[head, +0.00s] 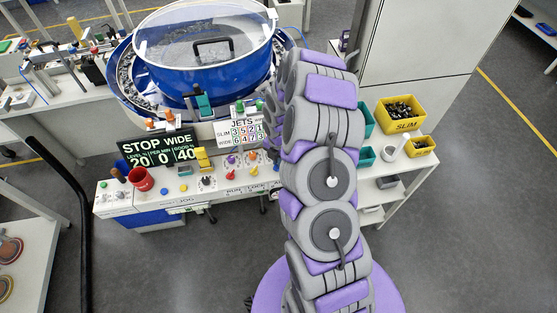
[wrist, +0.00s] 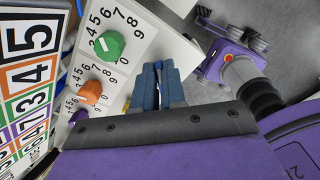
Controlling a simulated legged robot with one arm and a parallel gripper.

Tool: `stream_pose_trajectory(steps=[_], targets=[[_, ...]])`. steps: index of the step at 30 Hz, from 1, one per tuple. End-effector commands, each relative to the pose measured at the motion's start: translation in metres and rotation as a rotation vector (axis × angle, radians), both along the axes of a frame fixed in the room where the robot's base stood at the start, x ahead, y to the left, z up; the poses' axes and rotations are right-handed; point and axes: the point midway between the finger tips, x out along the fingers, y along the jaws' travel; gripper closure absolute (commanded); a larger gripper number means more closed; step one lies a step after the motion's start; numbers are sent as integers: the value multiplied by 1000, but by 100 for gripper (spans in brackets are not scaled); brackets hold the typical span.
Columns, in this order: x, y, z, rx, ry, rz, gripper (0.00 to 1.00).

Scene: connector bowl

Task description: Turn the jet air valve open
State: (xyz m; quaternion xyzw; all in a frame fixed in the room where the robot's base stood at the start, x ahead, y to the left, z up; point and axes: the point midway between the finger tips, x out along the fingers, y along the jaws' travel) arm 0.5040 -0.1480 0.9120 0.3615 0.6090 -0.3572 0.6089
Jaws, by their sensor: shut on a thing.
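My gripper (wrist: 159,88) shows in the wrist view, its two blue-grey fingers close together beside the edge of a white dial panel (wrist: 125,65). It is shut on a small blue part that looks like a handle. The fingers hide most of it, so I cannot tell which way it is turned or clearly make out the jet air valve. A green knob (wrist: 110,45), an orange knob (wrist: 89,92) and a purple knob (wrist: 78,116) sit on numbered dials left of the fingers. In the head view my arm covers my gripper and the right part of the console.
The blue bowl feeder (head: 205,70) stands behind the console (head: 125,203). Yellow bins (head: 399,126) stand to the right. Grey floor is clear in front.

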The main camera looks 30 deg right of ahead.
Motion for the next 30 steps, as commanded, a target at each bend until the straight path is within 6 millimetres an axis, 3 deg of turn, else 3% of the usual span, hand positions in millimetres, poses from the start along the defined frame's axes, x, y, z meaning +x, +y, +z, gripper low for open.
stream_pose_trajectory(steps=[21,30], targets=[[-5,7,0,-1,12,-4,100],[-5,7,0,-1,12,-111,100]])
